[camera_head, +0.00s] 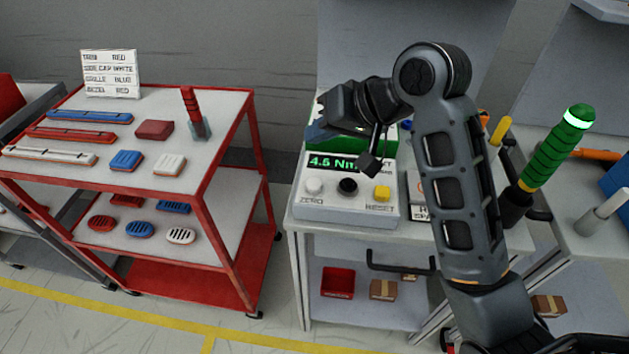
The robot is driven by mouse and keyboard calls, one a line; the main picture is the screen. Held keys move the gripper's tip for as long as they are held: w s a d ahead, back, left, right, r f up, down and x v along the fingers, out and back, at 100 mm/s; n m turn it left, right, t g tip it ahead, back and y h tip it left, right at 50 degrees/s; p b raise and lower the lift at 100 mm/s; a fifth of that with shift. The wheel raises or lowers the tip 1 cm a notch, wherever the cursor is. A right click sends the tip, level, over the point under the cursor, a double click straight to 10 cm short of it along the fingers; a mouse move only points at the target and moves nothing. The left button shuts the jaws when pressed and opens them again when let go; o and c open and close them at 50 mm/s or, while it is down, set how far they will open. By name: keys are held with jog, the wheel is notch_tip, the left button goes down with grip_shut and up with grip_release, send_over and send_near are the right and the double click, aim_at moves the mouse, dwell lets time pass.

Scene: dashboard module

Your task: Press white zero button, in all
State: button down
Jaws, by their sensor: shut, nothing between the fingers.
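The white zero button (314,186) is a round white cap at the left of the device's sloped front panel, above the printed label ZERO. The device (336,212) is a white box with a green display (333,162) that reads 4.5 Nm; the rest of the display is hidden by my gripper. A black round button (347,186) sits in the middle and a yellow button (382,193) above RESET is at the right. My gripper (369,163) is shut and empty, pointing down in front of the display, up and right of the white button and apart from it.
A red cart (240,128) at the left holds trim strips, caps and a sign (110,74). A green-handled tool (557,150) stands right of my arm. A red bin (338,282) and boxes sit on the bench's lower shelf. Floor shows between cart and bench.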

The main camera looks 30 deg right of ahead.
jog(key=shift+f, duration=0.2)
jog(key=b, duration=0.8)
send_over(318, 185)
notch_tip(318, 185, down, 6)
jog(key=shift+d+f, duration=0.1)
jog(key=shift+f, duration=1.15)
dwell(0.6)
jog(key=shift+f, duration=0.4)
jog(key=shift+f, duration=0.5)
dwell(0.7)
jog(key=shift+r, duration=0.1)
jog(key=shift+r+p, duration=0.85)
jog(key=shift+p, duration=0.1)
jog(key=shift+r, duration=0.1)
